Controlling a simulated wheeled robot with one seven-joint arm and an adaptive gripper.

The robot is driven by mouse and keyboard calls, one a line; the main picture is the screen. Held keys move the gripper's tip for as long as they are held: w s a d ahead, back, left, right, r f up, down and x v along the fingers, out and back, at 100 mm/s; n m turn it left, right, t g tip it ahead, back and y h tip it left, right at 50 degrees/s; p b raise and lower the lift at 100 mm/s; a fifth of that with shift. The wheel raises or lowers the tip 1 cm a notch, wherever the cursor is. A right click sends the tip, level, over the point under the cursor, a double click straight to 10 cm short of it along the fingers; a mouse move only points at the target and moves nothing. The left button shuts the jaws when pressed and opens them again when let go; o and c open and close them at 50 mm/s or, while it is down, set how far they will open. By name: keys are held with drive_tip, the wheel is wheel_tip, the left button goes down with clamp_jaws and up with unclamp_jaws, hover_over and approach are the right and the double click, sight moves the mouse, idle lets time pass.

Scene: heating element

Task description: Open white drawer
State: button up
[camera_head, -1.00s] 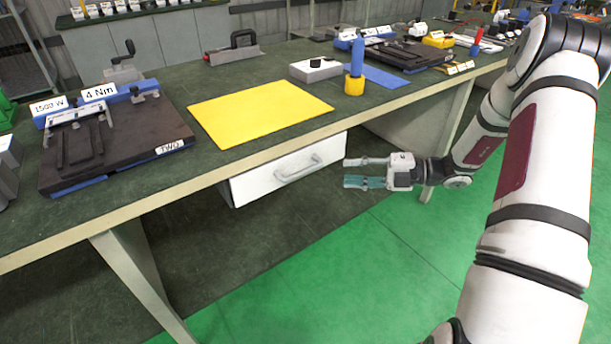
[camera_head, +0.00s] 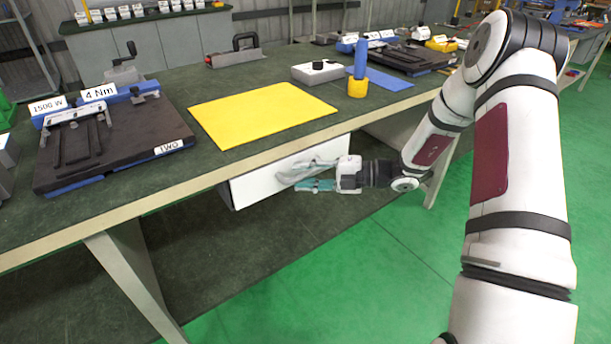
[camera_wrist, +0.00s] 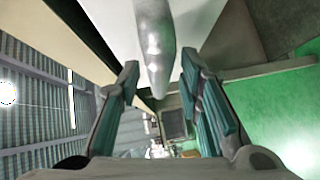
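The white drawer (camera_head: 258,186) hangs under the workbench's front edge, below the yellow sheet. It looks shut or nearly shut. Its grey bar handle is mostly hidden behind my gripper in the head view. My gripper (camera_head: 305,177) is at the drawer front from the right, with its fingers at the handle. In the wrist view, the handle (camera_wrist: 156,45) reaches down between the two spread teal-padded fingers of my gripper (camera_wrist: 162,95). Gaps show on both sides of the handle, so the fingers are open around it and not clamped.
The workbench edge (camera_head: 190,184) runs just above the drawer. On the bench are the yellow sheet (camera_head: 262,112), a dark fixture plate (camera_head: 110,142), a grey box (camera_head: 319,72) and a blue-handled tool (camera_head: 359,72). The green floor (camera_head: 330,270) in front is clear.

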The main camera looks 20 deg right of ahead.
drive_tip(key=shift+c, duration=0.3)
clamp_jaws()
drive_tip(key=s+d+p, duration=0.4)
drive_tip(key=s+p, duration=0.1)
drive_tip(key=s, duration=0.7)
drive_tip(key=s+d+p, duration=0.4)
drive_tip(key=s+p, duration=0.1)
drive_tip(key=s, duration=0.7)
drive_tip(key=shift+s+p, duration=0.2)
drive_tip(key=shift+p, duration=0.2)
drive_tip(key=shift+o, duration=0.3)
unclamp_jaws()
